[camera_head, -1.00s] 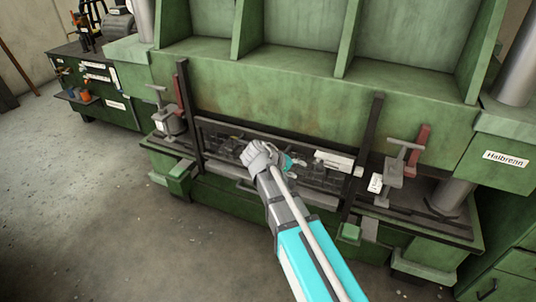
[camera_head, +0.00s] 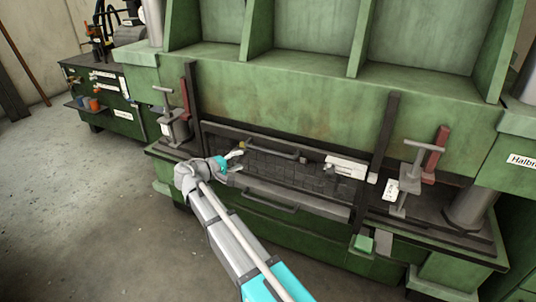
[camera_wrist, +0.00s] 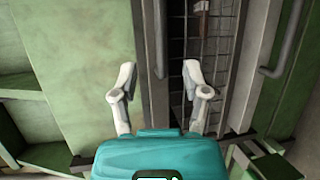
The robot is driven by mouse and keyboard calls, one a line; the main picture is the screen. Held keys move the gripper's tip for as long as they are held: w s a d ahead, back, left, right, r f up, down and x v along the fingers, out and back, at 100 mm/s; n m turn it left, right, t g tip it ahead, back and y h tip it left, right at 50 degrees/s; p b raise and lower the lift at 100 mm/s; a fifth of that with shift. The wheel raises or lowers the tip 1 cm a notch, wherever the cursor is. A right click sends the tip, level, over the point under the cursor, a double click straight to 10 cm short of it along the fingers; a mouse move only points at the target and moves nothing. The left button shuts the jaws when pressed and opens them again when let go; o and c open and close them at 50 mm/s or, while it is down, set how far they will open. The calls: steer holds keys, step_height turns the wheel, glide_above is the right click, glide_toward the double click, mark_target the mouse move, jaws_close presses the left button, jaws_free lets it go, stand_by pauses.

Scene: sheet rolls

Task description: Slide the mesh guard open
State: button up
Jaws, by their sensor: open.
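The mesh guard (camera_head: 300,172) is a dark grid panel in a grey frame between two dark uprights on the green press. An upper bar handle (camera_head: 275,151) runs along its top edge and a lower bar handle (camera_head: 268,202) sits on the grey rail below. My gripper (camera_head: 237,160) is at the guard's left end, near the left end of the upper handle. In the wrist view my gripper (camera_wrist: 160,73) is open and empty, with one bar handle (camera_wrist: 160,38) ahead between the fingers. The mesh (camera_wrist: 224,50) lies to the right of it. I cannot tell any contact.
A white labelled block (camera_head: 346,166) sits at the guard's upper right. Clamps stand on both sides, a left clamp (camera_head: 172,125) and a right clamp (camera_head: 410,170). The floor (camera_head: 110,210) in front is clear.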

mark_target(266, 152)
steer(key=shift+w, duration=0.1)
steer(key=b+x, duration=0.2)
steer(key=x, duration=1.1)
steer(key=shift+w+d+f+b, duration=0.1)
steer(key=shift+w+d+b, duration=0.15)
steer(key=shift+d+b, duration=0.05)
jaws_close()
stand_by(0.3)
